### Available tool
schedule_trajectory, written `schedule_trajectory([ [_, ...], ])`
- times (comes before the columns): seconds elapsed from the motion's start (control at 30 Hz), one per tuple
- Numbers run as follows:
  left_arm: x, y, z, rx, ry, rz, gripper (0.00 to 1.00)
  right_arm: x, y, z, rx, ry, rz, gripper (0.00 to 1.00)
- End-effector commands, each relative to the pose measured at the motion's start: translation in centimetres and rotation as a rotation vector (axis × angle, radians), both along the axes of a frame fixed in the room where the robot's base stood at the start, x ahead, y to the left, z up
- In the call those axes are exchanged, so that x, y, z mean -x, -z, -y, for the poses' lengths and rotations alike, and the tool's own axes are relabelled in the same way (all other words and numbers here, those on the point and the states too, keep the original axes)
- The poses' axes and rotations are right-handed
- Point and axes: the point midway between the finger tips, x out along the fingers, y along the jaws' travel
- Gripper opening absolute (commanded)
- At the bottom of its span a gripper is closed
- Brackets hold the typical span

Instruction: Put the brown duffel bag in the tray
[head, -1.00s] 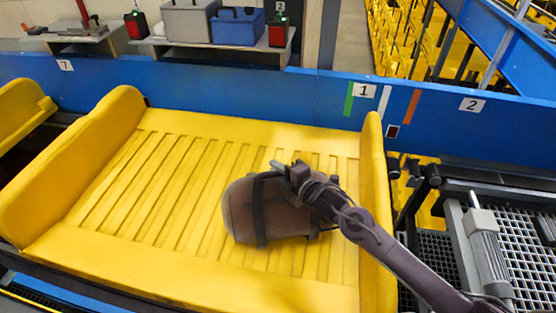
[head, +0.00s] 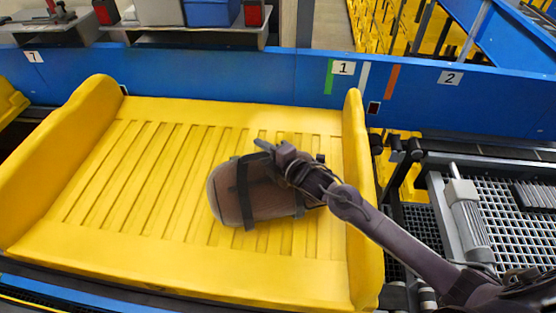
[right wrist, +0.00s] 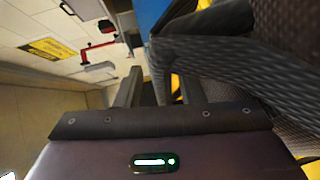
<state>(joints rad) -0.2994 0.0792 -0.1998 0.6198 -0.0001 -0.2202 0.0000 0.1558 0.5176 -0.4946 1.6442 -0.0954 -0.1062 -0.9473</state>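The brown duffel bag (head: 262,193), with dark straps, lies inside the yellow tray (head: 90,238), right of its middle. It rests on the ribbed tray floor. My right gripper (head: 268,147) is at the bag's upper far edge, its arm coming in from the lower right. In the right wrist view its two fingers (right wrist: 160,92) stand apart with a gap between them. The bag's woven side (right wrist: 285,50) fills the upper right there, beside the fingers. I cannot tell whether a finger touches the bag. My left gripper is not in view.
A blue wall (head: 230,74) with number labels runs behind the tray. The tray's raised right side (head: 361,190) lies under my right arm. Conveyor machinery with metal grating (head: 510,225) is on the right. A shelf with bins (head: 208,12) stands behind the wall.

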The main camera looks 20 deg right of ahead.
Motion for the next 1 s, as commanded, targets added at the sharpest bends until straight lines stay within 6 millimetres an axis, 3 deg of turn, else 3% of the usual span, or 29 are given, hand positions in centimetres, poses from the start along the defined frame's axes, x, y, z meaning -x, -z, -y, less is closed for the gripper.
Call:
schedule_trajectory([
  [0.3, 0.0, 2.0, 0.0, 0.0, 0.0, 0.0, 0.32, 5.9, -0.6, 3.2, 0.005, -0.001, -0.003, 0.35],
  [0.5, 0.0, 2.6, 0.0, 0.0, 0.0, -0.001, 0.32, 8.5, -1.4, 4.6, 0.002, 0.001, -0.002, 0.35],
  [1.0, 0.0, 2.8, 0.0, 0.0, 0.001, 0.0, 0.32, 9.6, -1.9, 5.1, 0.0, -0.001, 0.0, 0.35],
])
